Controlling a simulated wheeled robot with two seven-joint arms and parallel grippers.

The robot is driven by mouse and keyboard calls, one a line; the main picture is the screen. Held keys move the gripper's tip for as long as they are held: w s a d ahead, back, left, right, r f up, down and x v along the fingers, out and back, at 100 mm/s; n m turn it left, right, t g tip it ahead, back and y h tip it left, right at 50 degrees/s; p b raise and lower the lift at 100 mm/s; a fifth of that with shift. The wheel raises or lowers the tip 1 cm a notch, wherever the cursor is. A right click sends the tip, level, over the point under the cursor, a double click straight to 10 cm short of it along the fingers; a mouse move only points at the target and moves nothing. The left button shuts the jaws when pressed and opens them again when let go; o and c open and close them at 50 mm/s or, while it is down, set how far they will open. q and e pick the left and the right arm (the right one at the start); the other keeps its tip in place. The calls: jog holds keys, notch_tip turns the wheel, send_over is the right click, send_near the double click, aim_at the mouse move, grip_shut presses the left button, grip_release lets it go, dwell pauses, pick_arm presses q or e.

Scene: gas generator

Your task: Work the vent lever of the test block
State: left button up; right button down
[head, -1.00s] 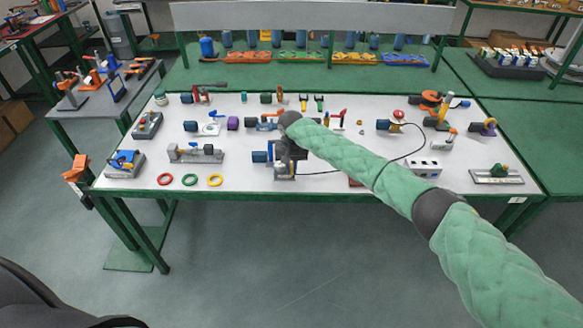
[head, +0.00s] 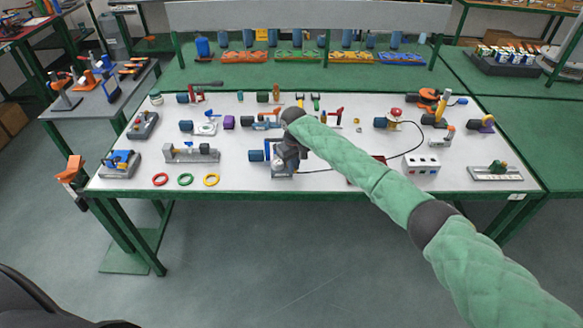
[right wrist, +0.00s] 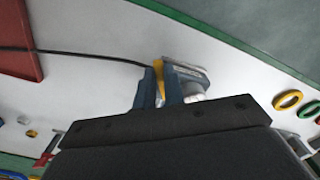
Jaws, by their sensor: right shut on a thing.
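The test block (head: 281,174) stands near the front middle of the white table, with a blue cylinder (head: 256,155) on its left. My right gripper (head: 288,158) is over it and hides much of it in the head view. In the right wrist view, the two blue-grey fingers of my right gripper (right wrist: 160,88) are shut on a narrow yellow piece, apparently the vent lever (right wrist: 159,72). The grey and silver body of the test block (right wrist: 190,78) shows beside and beyond the fingers. The lever itself is hidden in the head view. My left gripper is not in view.
A black cable (head: 322,170) runs right from the block. Left of it are a grey fixture (head: 190,154) and red, green and yellow rings (head: 185,180). A white socket box (head: 421,166) stands right. Bare table lies between the rings and the block.

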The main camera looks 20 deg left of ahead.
jog(key=n, duration=0.1)
jog(key=w+n+b, duration=0.1)
jog(key=n, duration=0.2)
jog(key=shift+w+d+f+n+b, duration=0.1)
jog(key=shift+w+d+n+b, duration=0.05)
jog(key=shift+d+n+b, duration=0.25)
jog(key=n, duration=0.1)
jog(key=w+n+b, duration=0.1)
jog(key=n, duration=0.1)
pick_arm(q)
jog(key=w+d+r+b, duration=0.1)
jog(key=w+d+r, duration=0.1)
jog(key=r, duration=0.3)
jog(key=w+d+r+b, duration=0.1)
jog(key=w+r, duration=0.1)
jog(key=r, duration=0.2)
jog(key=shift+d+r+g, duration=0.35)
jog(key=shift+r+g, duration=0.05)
pick_arm(e)
jog(key=shift+w+a+n, duration=0.1)
jog(key=shift+w+n, duration=0.2)
jog(key=shift+n, duration=0.75)
jog(key=shift+w+n, duration=0.3)
jog(key=shift+n, duration=0.75)
jog(key=c, duration=1.5)
grip_release()
jog(key=shift+r, duration=0.25)
